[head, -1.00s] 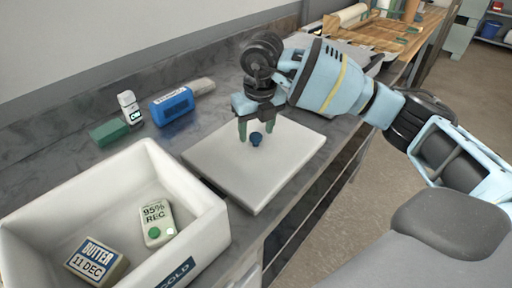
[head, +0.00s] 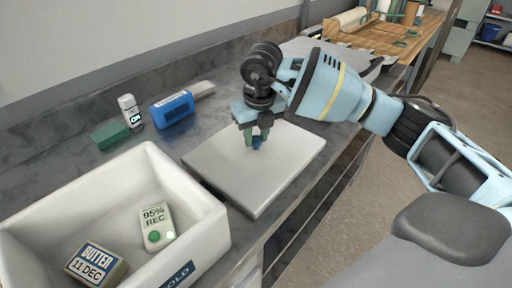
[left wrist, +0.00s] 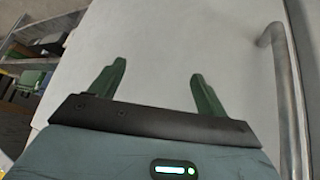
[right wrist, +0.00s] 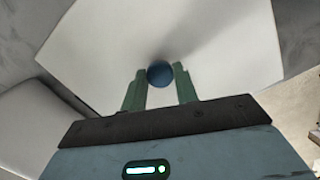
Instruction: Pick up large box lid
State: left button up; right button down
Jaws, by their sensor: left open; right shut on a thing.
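The large box lid (head: 225,172) is a flat, pale grey-white square lying on the dark counter, with a small blue knob (right wrist: 160,73) near its middle. My right gripper (head: 255,142) points down over the lid and is shut on the knob. In the right wrist view its green fingers (right wrist: 160,84) stand on either side of the knob. The lid appears to rest flat on the counter. My left gripper (left wrist: 153,85) shows only in the left wrist view. It is open and empty, in front of a plain white surface.
An open white box (head: 208,215) stands left of the lid, holding a butter pack (head: 95,263) and a 95% REC item (head: 156,226). A green block (head: 110,134), a white bottle (head: 130,111) and a blue labelled item (head: 172,110) sit behind. A metal handle (left wrist: 285,80) shows in the left wrist view.

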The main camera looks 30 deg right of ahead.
aim_at(257, 139)
jog(key=shift+r, duration=0.1)
notch_tip(257, 139, up, 10)
dwell(0.4)
